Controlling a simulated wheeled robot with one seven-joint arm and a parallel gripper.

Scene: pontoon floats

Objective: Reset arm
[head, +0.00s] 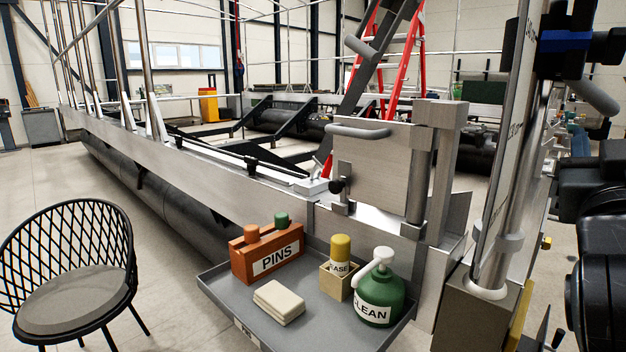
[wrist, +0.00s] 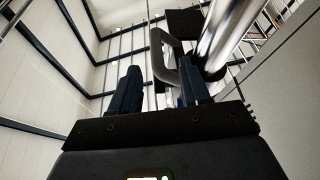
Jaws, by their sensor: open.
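My gripper (wrist: 158,85) shows in the wrist view with its two dark fingers apart. No object is clearly held between them. A dark grey curved handle (wrist: 163,62) and a shiny metal post (wrist: 228,35) appear beyond the fingers, close to the right finger. I cannot tell whether that finger touches either one. In the head view, dark links of my arm (head: 598,210) run along the right edge; the fingertips cannot be made out there.
A grey tray (head: 225,292) holds an orange PINS box (head: 266,262), a cloth (head: 279,302), a yellow-capped container (head: 340,265) and a green CLEAN bottle (head: 379,297). A metal post (head: 515,165) stands near my arm. A black chair (head: 72,262) is at left; floor between is clear.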

